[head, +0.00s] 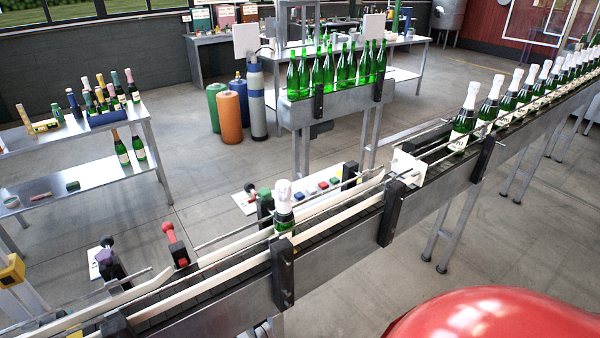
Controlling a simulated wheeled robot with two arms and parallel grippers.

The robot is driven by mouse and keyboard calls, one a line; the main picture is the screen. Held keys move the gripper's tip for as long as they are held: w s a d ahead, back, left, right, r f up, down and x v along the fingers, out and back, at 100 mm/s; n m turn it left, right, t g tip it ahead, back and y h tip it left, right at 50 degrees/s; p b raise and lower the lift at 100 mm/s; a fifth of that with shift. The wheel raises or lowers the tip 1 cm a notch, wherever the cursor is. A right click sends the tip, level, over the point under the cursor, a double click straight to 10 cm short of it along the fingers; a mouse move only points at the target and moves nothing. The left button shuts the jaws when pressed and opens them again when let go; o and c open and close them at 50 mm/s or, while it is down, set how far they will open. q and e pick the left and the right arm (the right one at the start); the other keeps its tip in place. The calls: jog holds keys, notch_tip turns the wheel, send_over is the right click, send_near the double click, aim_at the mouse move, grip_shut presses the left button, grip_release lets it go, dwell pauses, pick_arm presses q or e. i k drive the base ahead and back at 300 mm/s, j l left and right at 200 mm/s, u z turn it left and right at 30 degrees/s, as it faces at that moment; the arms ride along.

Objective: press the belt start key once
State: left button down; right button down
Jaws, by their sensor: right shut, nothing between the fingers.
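A pale key panel (317,191) with a row of small coloured keys stands behind the conveyor belt, left of the middle of the head view. The keys' labels are too small to read, so I cannot tell which one is the belt start key. A foil-topped green bottle (284,207) stands on the conveyor just in front of the panel and partly hides that area. A large glossy red rounded shape fills the lower right corner, close to the camera. My right gripper's fingers cannot be made out and are nowhere near the keys. My left gripper does not show.
The conveyor (340,222) with guide rails and black brackets crosses diagonally. A line of foil-topped bottles (463,125) stands on its right part. A red-knobbed lever (172,238) is left of the panel. Green bottles stand on a rack (330,108) behind. The floor between is open.

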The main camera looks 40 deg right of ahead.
aim_at(334, 180)
jog(key=l+u, duration=0.15)
jog(key=l, duration=0.75)
jog(key=k+l+u, duration=0.2)
jog(key=l, duration=0.7)
jog(key=i, duration=0.1)
